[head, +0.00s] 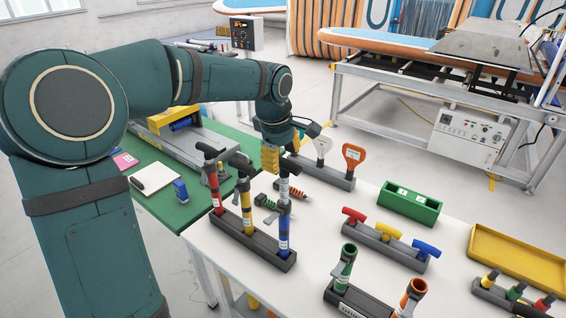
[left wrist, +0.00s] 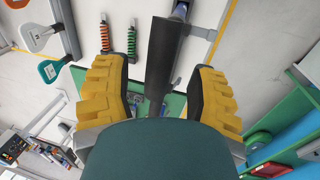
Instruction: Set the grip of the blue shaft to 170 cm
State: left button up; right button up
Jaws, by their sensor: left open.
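The blue shaft (head: 284,238) stands upright at the right end of a dark rack (head: 226,231), beside the yellow shaft (head: 247,207) and the red shaft (head: 214,191). It has a white scale band on its upper part and a dark clamp partway up; the markings are too small to read. My left gripper (head: 271,158) is open at the top of the blue shaft. In the left wrist view, a dark bar (left wrist: 164,58), seemingly the shaft's grip, lies between the two yellow fingers, apart from both. My right gripper is out of view.
The red and yellow shafts stand close left of my gripper. Behind are spring parts (head: 293,191) and a paddle rack (head: 327,176). To the right are a colored-handle rack (head: 384,245), a green box (head: 409,204) and a yellow tray (head: 518,264).

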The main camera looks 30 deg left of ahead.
pick_arm(q)
jog(key=shift+w+f, duration=0.2)
jog(key=shift+f, duration=0.7)
